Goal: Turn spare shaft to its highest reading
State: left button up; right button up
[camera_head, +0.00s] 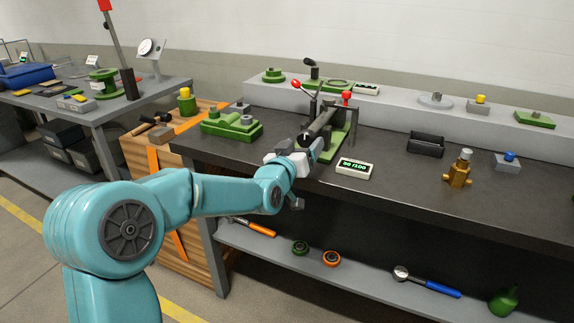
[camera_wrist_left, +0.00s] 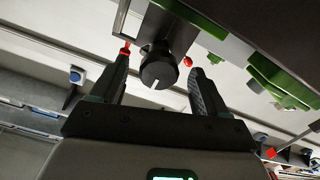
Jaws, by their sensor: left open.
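The spare shaft (camera_head: 322,122), a dark cylinder, lies in a green fixture (camera_head: 335,143) on the dark bench. In the left wrist view its round black end (camera_wrist_left: 158,68) has a white mark. My left gripper (camera_head: 306,152) is at the near end of the shaft, partly hiding it. In the left wrist view the open fingers (camera_wrist_left: 160,62) stand on either side of the round end, with gaps showing. A small white readout (camera_head: 354,168) beside the fixture shows green digits that look like 30 /100. My right gripper is not in view.
Red-knobbed levers (camera_head: 347,96) rise by the fixture. A green block (camera_head: 231,126) sits to the left. A grey raised shelf (camera_head: 400,103) runs behind.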

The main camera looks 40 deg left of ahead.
pick_arm(q)
jog(key=v, duration=1.1)
jog(key=shift+d+f, duration=0.1)
jog(key=shift+d, duration=0.05)
jog(key=d+f+m+g+h, duration=0.15)
jog(key=d+f, duration=0.35)
jog(key=f, duration=0.5)
jog(key=d+f+g+h, duration=0.2)
jog(key=d+f+g, duration=0.15)
jog(key=f, duration=0.65)
jog(key=d+f+m+g+h, duration=0.15)
jog(key=d+f, duration=0.35)
jog(key=f, duration=0.5)
jog(key=s+d+f+g+h, duration=0.1)
jog(key=s+d+f+g, duration=0.45)
jog(key=s+f, duration=0.35)
jog(key=s+d+f+g+h, duration=0.2)
jog(key=s+d+f+g, duration=0.2)
jog(key=s+d+f, duration=0.55)
jog(key=s+a+r+p, duration=0.1)
jog(key=a+r+p, duration=0.1)
jog(key=r+p, duration=0.8)
jog(key=s+a+r+g+p, duration=0.1)
jog(key=s+r+p, duration=0.1)
jog(key=r+p, duration=0.8)
notch_tip(320, 180, up, 2)
jog(key=shift+s+a+r+m, duration=0.1)
jog(key=shift+s+a+m, duration=0.2)
jog(key=shift+s+a, duration=0.1)
